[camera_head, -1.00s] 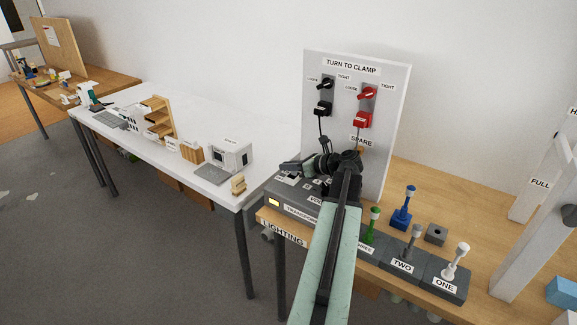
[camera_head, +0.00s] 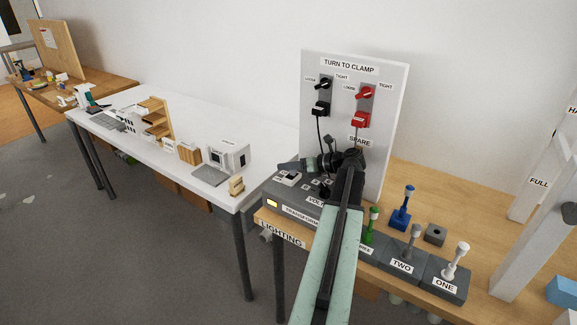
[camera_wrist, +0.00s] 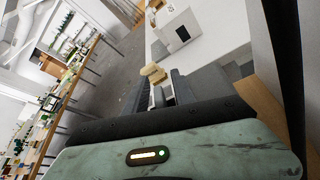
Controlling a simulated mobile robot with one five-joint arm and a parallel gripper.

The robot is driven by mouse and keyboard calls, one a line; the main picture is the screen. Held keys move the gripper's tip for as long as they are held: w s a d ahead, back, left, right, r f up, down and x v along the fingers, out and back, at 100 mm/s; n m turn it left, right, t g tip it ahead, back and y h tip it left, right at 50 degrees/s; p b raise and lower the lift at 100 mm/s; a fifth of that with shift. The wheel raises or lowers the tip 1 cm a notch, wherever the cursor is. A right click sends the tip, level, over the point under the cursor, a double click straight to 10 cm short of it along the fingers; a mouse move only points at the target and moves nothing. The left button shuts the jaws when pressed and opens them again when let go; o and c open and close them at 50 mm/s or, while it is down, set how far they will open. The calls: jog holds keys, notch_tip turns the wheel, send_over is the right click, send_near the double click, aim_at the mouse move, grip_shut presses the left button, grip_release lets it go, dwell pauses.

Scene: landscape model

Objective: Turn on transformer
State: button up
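The transformer (camera_head: 290,203) is a dark grey box with a sloped top, at the near left corner of the wooden bench. A small amber light glows on its front beside the "TRANSFORMER" label. A pale switch plate (camera_head: 289,178) shows on its top left. My arm crosses in front and hides the right part of the box. My gripper (camera_head: 285,166) points left, close above the switch plate; I cannot tell whether it touches. In the wrist view my gripper's fingers (camera_wrist: 162,96) point toward the white table. Their gap is too unclear to judge, and no held thing shows.
Behind stands a grey clamp panel (camera_head: 392,100) with black and red knobs. Levers on blocks marked "TWO" (camera_head: 401,266) and "ONE" (camera_head: 444,287) stand right of my arm. A white table (camera_head: 225,118) with small models lies left.

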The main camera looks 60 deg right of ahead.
jog(key=p+v, duration=0.2)
jog(key=v, duration=0.5)
jog(key=shift+s+d+r, duration=0.1)
jog(key=shift+s, duration=0.25)
jog(key=shift+w, duration=0.15)
